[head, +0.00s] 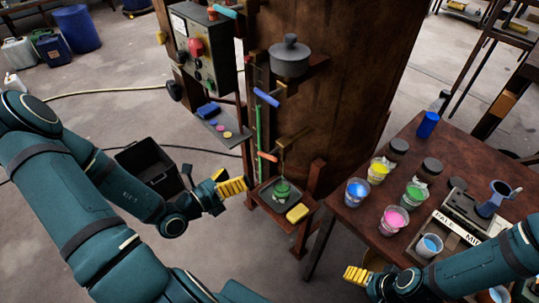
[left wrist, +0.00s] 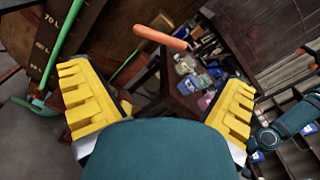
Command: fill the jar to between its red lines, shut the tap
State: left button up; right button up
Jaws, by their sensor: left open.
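A small jar (head: 283,190) with green in it stands on a shelf under the vat's (head: 335,75) outlet. Its red lines and exact level are too small to make out. The tap's orange handle (head: 267,157) sticks out above and left of the jar. My left gripper (head: 236,187) is left of the jar and below the handle, apart from both. In the left wrist view its jaws (left wrist: 160,105) are open and empty, with the orange handle (left wrist: 160,37) beyond them. My right gripper (head: 357,275) is low beside the table; its jaw opening cannot be judged.
A yellow sponge (head: 297,213) lies on the shelf beside the jar. A control box (head: 203,50) and blue handle (head: 266,97) sit above. A table (head: 345,222) with several colored cups stands at right. A black bin (head: 150,172) is on the floor behind my left arm.

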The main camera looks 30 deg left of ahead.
aim_at(270, 153)
pick_arm(q)
jog(key=b+x, duration=0.1)
jog(key=x, duration=1)
jog(key=shift+w+d+b, duration=0.15)
jog(key=shift+w+b, duration=0.2)
jog(key=shift+b, duration=0.05)
jog(key=c, duration=0.8)
